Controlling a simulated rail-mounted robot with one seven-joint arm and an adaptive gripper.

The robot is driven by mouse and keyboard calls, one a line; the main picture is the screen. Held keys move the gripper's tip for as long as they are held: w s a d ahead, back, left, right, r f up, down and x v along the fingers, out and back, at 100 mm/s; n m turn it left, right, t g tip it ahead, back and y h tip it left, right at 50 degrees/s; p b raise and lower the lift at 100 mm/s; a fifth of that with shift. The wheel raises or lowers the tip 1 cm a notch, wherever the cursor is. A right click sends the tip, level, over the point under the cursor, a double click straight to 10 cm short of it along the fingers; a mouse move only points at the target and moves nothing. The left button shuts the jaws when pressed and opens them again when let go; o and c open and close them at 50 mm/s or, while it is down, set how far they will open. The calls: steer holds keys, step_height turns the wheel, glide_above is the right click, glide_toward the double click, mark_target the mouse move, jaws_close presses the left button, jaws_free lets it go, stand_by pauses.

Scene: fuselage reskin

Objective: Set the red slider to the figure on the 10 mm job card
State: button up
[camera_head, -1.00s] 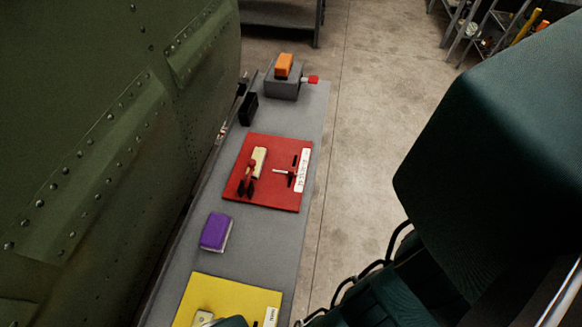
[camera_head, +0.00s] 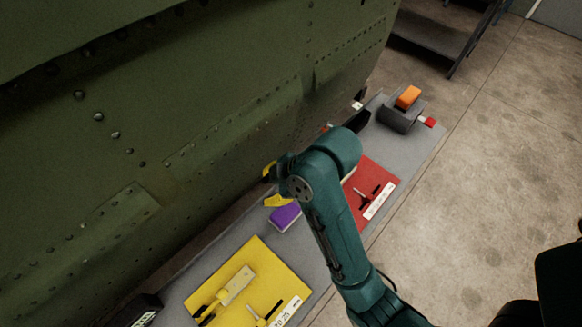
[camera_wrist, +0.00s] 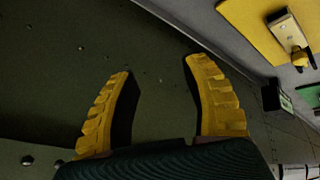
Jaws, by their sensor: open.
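The red board (camera_head: 380,179) lies on the grey bench, partly covered by my arm in the head view. A pale piece (camera_head: 349,173) shows at its left edge, by my arm. The red slider is hidden now; a second ago a red piece showed on that pale piece. A white strip (camera_head: 378,201) with print too small to read lies along the board's right edge. I cannot tell whether it is the 10 mm job card. My gripper (camera_head: 271,186), with yellow fingers, is open and empty beside the green fuselage, left of the red board. The wrist view shows both fingers apart (camera_wrist: 157,68).
A yellow board (camera_head: 237,269) with a pale bar and yellow slider is nearer; the wrist view shows it too (camera_wrist: 258,32). A purple block (camera_head: 284,218) lies between the boards. A grey block (camera_head: 399,117) with an orange piece (camera_head: 408,96) stands farther away. The fuselage skin (camera_head: 150,130) borders the bench.

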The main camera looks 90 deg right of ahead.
steer(key=s+d+m+g+p, duration=0.2)
steer(key=s+m+p, duration=0.15)
steer(key=s, duration=1.15)
steer(key=m+g+p, duration=0.1)
steer(key=m+p, duration=0.1)
steer(key=m, duration=0.5)
glide_toward(371, 197)
steer(key=shift+h, duration=0.4)
steer(key=b+x, duration=0.2)
steer(key=x, duration=0.1)
steer(key=b+x, duration=0.5)
steer(key=x, duration=0.2)
steer(key=shift+a+f+b, duration=0.2)
steer(key=shift+a+b, duration=0.05)
steer(key=shift+b, duration=0.1)
jaws_close()
steer(key=shift+a, duration=0.1)
